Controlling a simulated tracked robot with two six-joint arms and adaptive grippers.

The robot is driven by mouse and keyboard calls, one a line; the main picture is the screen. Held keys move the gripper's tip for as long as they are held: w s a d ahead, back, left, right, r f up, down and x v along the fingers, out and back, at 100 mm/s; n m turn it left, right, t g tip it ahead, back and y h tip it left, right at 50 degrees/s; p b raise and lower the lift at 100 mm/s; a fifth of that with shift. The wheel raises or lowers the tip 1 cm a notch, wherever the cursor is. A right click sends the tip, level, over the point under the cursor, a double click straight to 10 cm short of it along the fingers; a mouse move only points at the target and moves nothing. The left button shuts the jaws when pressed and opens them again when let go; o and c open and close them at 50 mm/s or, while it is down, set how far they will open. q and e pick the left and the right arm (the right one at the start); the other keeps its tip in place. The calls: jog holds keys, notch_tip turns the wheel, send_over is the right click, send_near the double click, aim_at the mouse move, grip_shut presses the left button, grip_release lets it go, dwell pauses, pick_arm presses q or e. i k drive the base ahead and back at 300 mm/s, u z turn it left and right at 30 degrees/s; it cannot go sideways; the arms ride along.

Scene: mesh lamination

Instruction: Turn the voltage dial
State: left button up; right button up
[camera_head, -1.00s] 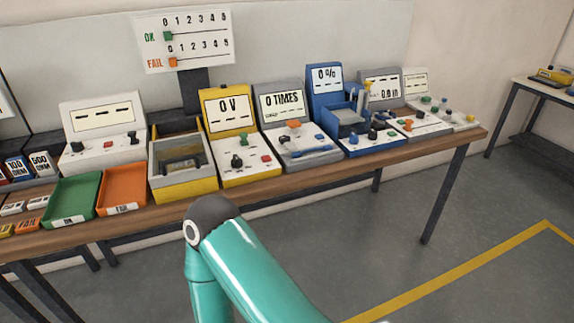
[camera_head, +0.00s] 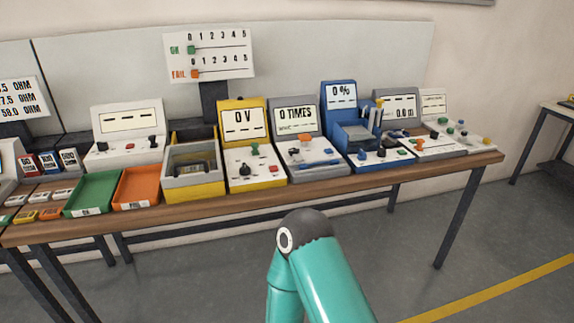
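The yellow voltage station (camera_head: 231,109) stands on the bench in the middle of the view, and its screen reads 0 V. On its white panel is a black dial (camera_head: 244,170), with a green knob (camera_head: 254,149) and a red button (camera_head: 273,169) near it. One teal arm of mine with a dark joint rises at the bottom centre, below and in front of the bench, apart from the station. No gripper of mine shows in this view, so nothing is seen touching the dial.
Left of the station stand an open grey and yellow box (camera_head: 194,190), an orange tray (camera_head: 137,188) and a green tray (camera_head: 93,194). Right of it are the 0 TIMES station (camera_head: 318,166) and the blue 0 % station (camera_head: 338,98). Floor in front of the bench is clear.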

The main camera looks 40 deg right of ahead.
aim_at(245, 170)
jog(key=z, duration=0.45)
jog(key=i, duration=0.85)
jog(key=z, duration=0.05)
